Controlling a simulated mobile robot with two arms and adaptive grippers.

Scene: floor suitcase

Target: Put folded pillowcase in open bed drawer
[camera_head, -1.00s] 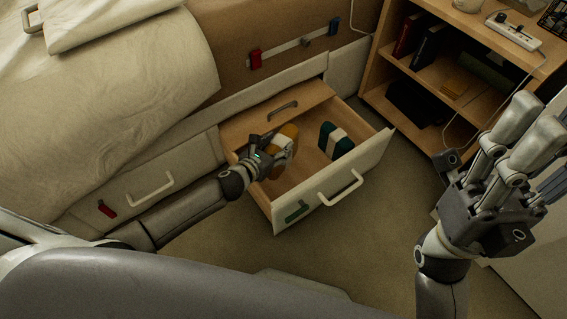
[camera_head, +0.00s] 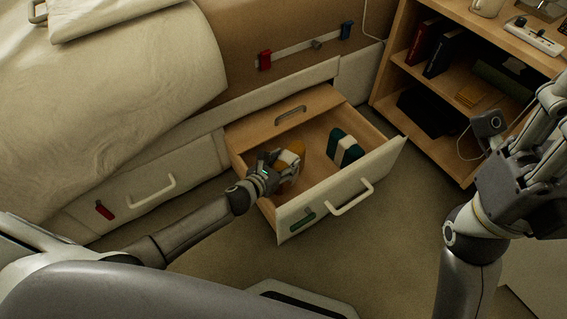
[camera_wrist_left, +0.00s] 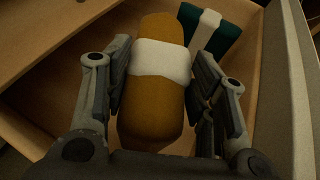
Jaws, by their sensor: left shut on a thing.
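A mustard folded cloth roll with a white band (camera_wrist_left: 152,107), likely the folded pillowcase, lies between the two fingers of my left gripper (camera_wrist_left: 160,95) in the left wrist view. In the head view my left gripper (camera_head: 284,163) reaches into the open bed drawer (camera_head: 303,191) and is shut on this roll (camera_head: 300,147), low in the drawer's left part. I cannot tell if the roll touches the drawer floor. My right gripper (camera_head: 540,130) is raised at the right, away from the drawer; its fingers are partly cut off by the frame.
A dark green roll with a white band (camera_head: 343,148) lies in the drawer's right part, beside the mustard one. A shut drawer (camera_head: 130,197) is at the left under the bed. A wooden shelf (camera_head: 390,75) with books stands at the right.

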